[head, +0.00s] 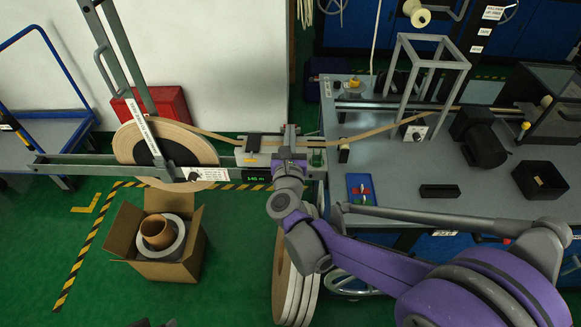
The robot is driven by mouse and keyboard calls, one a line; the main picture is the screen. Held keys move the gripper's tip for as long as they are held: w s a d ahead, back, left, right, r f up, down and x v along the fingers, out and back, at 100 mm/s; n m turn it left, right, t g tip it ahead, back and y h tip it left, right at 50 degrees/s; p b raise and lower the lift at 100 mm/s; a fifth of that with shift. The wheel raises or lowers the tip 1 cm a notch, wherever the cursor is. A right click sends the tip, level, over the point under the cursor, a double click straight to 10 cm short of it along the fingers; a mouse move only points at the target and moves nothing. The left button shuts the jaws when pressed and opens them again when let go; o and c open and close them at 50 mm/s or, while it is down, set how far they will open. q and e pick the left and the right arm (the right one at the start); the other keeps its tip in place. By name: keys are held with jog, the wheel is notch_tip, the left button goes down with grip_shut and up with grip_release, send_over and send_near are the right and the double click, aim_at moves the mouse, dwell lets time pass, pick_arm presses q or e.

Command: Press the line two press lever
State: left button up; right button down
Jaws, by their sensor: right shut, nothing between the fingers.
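My right gripper (291,130) is at the end of the purple arm that reaches in from the right. It is shut and empty, over the right part of a small grey splicing unit (242,158). The tape passes through this unit. A black block or handle (254,141) stands on the unit, left of the gripper and apart from it. A green part (317,158) sits just right of the gripper. I cannot tell for sure which part is the line two press lever; the gripper and wrist hide some of the unit. My left gripper does not show.
A large tape reel (190,145) hangs on a grey frame to the left. An open cardboard box (190,262) and upright rolls (290,285) stand on the green floor. The grey machine table (400,180) at right carries a wire-frame tower (408,85) and a black motor (480,138).

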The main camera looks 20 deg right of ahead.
jog(key=w+r, duration=0.1)
jog(key=w+d+r+p, duration=0.1)
jog(key=w+r+p, duration=0.1)
jog(key=shift+w+d+r, duration=0.15)
jog(key=shift+d, duration=0.2)
jog(key=shift+w+d, duration=0.1)
jog(key=shift+w, duration=0.1)
jog(key=shift+s, duration=0.1)
dwell(0.8)
jog(key=shift+f+b, duration=0.3)
jog(key=shift+f, duration=0.05)
jog(key=s+a+f+b, duration=0.4)
jog(key=s+f, duration=0.4)
jog(key=shift+f, duration=0.4)
